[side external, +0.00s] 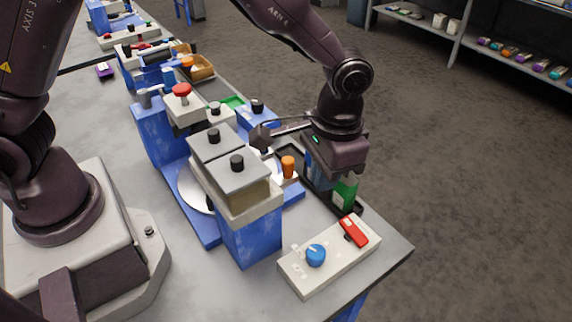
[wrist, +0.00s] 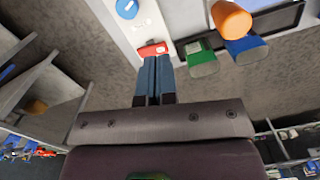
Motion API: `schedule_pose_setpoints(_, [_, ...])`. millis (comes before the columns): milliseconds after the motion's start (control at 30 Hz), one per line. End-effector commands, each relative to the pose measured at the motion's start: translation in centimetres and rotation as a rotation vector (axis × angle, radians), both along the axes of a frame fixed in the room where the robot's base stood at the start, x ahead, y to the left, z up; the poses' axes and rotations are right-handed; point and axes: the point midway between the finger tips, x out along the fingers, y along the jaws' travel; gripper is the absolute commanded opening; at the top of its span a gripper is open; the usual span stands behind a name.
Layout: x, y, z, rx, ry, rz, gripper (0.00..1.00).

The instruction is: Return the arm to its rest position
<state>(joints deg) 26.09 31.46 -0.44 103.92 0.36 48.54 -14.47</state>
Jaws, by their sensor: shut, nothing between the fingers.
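My gripper (wrist: 154,64) shows in the wrist view with its two blue-grey fingers together and nothing between them. In that view its tips overlap the lower edge of a red rocker switch (wrist: 153,49). In the side external view my dark arm reaches in from the top, and its hand is low above the right edge of the bench. The fingertips are hard to make out there, so I cannot tell whether they touch anything.
A white control box with a blue knob (side external: 316,255) and red switch (side external: 355,232) sits at the bench's front corner. A green container (side external: 345,193) stands close under the hand; a blue one (wrist: 246,48) is beside it. A machine with grey-lidded hoppers (side external: 236,175) stands left.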

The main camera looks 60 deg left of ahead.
Motion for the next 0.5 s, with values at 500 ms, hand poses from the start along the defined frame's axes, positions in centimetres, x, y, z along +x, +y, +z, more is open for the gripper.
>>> schedule_pose_setpoints(500, [-11.0,13.1,13.9,-0.071,-0.264,0.042,0.0])
